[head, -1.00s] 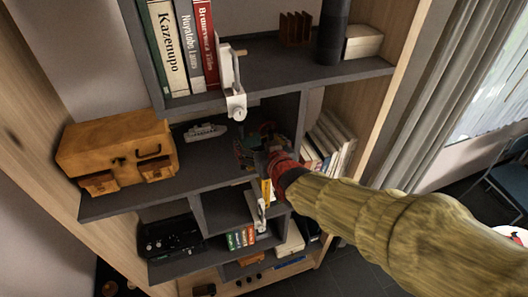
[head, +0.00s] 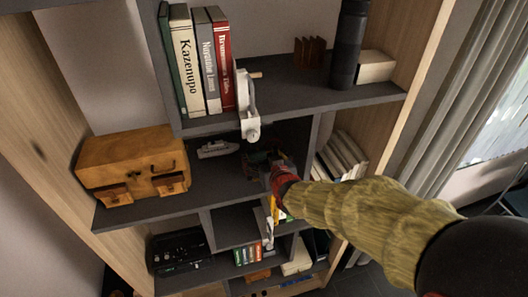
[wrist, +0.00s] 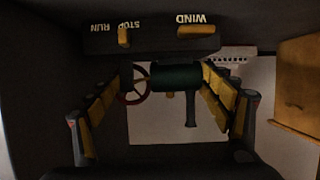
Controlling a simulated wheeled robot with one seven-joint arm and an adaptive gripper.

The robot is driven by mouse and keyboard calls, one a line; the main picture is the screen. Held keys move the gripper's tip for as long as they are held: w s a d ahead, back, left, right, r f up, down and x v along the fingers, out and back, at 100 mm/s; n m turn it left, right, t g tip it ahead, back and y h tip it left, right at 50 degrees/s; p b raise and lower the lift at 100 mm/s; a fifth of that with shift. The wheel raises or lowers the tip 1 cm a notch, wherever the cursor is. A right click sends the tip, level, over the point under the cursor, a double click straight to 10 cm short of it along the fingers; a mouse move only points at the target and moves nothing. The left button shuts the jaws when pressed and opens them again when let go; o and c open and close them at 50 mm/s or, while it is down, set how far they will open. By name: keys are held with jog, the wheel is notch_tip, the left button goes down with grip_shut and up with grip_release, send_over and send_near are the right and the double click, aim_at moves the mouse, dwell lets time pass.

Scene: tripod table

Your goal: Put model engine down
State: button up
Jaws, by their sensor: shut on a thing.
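The model engine (head: 258,157) is a dark green and red shape in the middle compartment of the shelf unit, partly hidden by my gripper (head: 273,170). In the wrist view the engine (wrist: 175,78) shows a green cylinder and a red spoked wheel. My gripper (wrist: 168,100) is shut on the engine, with its yellow-padded fingers on either side. A dark panel (wrist: 150,42) with upside-down words and yellow levers runs along the top of that view. Whether the engine touches the shelf board (head: 200,187) cannot be told.
A grey model ship (head: 217,148) and a wooden chest (head: 132,163) stand left of the engine. A white crank device (head: 249,118) hangs over the upper board's edge above. A dark upright divider (head: 315,125) is close on the right. Some board between chest and engine is bare.

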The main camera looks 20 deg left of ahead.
jog(key=shift+r, duration=0.1)
jog(key=o, duration=2)
jog(key=shift+f, duration=0.2)
jog(key=shift+o, duration=0.4)
jog(key=shift+r, duration=0.2)
jog(key=b+v, duration=0.1)
jog(key=v, duration=1.1)
jog(key=shift+f+b, duration=0.15)
jog(key=shift+b, duration=0.25)
jog(key=shift+s, duration=0.1)
